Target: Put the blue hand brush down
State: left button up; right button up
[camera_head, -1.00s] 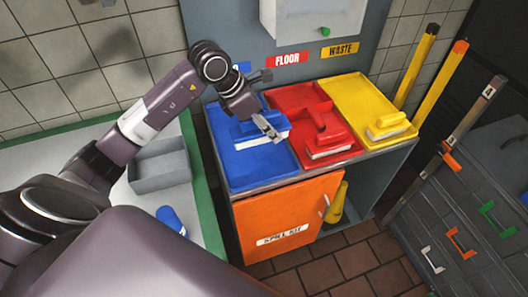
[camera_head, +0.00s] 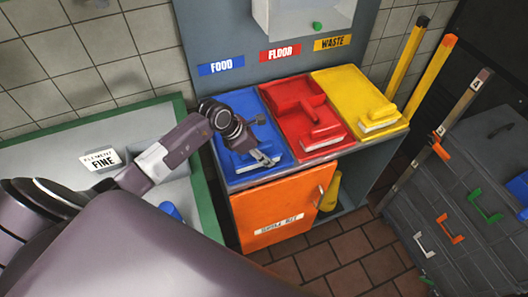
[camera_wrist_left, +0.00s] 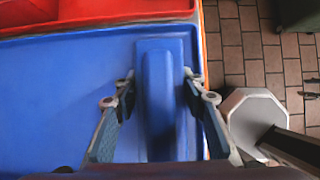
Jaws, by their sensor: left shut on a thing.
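The blue hand brush (camera_head: 241,161) is at the front part of the blue tray (camera_head: 247,104), under the FOOD sign. My left gripper (camera_head: 269,160) is over it, and its fingers hide part of the brush in the head view. In the left wrist view the brush's long blue handle (camera_wrist_left: 158,70) runs between the two fingers of my left gripper (camera_wrist_left: 158,102), which is shut on it. The brush looks level and very near the tray surface; I cannot tell whether it touches. My right gripper is not in view.
To the right are a red tray (camera_head: 286,93) and a yellow tray (camera_head: 335,82), each with its own brush. An orange cabinet door (camera_head: 280,205) is below. A grey drawer unit (camera_head: 440,190) stands at right. The left counter has a FINE label (camera_head: 100,160).

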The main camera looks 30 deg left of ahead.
pick_arm(q)
jog(key=o, duration=0.8)
jog(key=shift+a+r, duration=0.1)
jog(key=shift+r, duration=0.05)
jog(key=b+v, duration=0.2)
jog(key=v, duration=0.8)
jog(key=shift+s+a+r, duration=0.15)
jog(key=shift+s+r, duration=0.05)
jog(key=shift+s+a+r, duration=0.1)
jog(key=shift+s+r, duration=0.15)
jog(key=shift+r, duration=0.3)
